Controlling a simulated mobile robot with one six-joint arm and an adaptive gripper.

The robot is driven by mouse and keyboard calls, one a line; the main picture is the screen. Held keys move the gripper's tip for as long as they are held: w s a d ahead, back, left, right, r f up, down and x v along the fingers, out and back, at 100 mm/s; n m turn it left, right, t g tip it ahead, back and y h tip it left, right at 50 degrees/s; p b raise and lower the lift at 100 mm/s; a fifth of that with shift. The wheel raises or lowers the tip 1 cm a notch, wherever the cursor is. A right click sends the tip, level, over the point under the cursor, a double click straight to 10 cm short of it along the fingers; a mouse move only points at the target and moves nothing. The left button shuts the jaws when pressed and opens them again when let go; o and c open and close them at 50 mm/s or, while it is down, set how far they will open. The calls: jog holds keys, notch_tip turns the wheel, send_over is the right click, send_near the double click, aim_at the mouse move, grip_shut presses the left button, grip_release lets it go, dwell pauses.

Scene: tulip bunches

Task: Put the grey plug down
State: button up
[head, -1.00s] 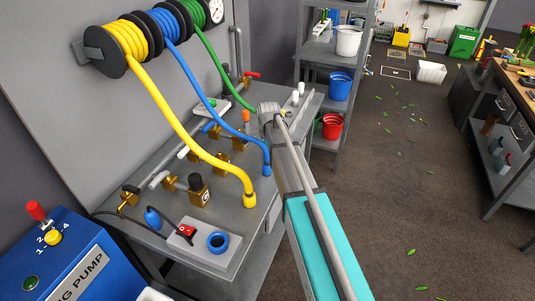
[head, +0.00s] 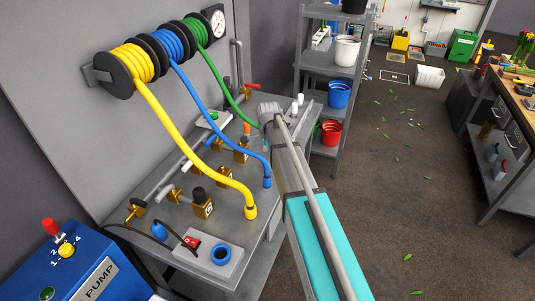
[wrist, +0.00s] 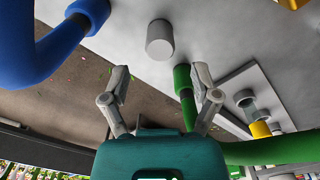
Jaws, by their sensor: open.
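A short grey cylinder, which looks like the grey plug (wrist: 160,40), stands on the grey bench top (wrist: 120,30) in the wrist view. It is beyond my fingertips and apart from both. My gripper (wrist: 160,88) is open, with nothing between its two fingers. In the head view my own arm covers the gripper, and I cannot make out the grey plug there.
In the wrist view a green hose end (wrist: 184,80) is close by the right finger, and a blue hose (wrist: 50,45) curves at left. A plate (wrist: 250,85) with several fittings lies right. A shelf rack (head: 325,60) stands behind the bench.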

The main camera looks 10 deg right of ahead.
aim_at(268, 162)
jog(key=shift+r+p, duration=2.5)
jog(key=shift+r, duration=0.3)
jog(key=shift+s, duration=0.15)
jog(key=s+n, duration=1.5)
jog(key=s, duration=0.9)
jog(key=shift+a+n, duration=0.15)
jog(key=shift+n, duration=0.25)
jog(key=shift+s, duration=0.1)
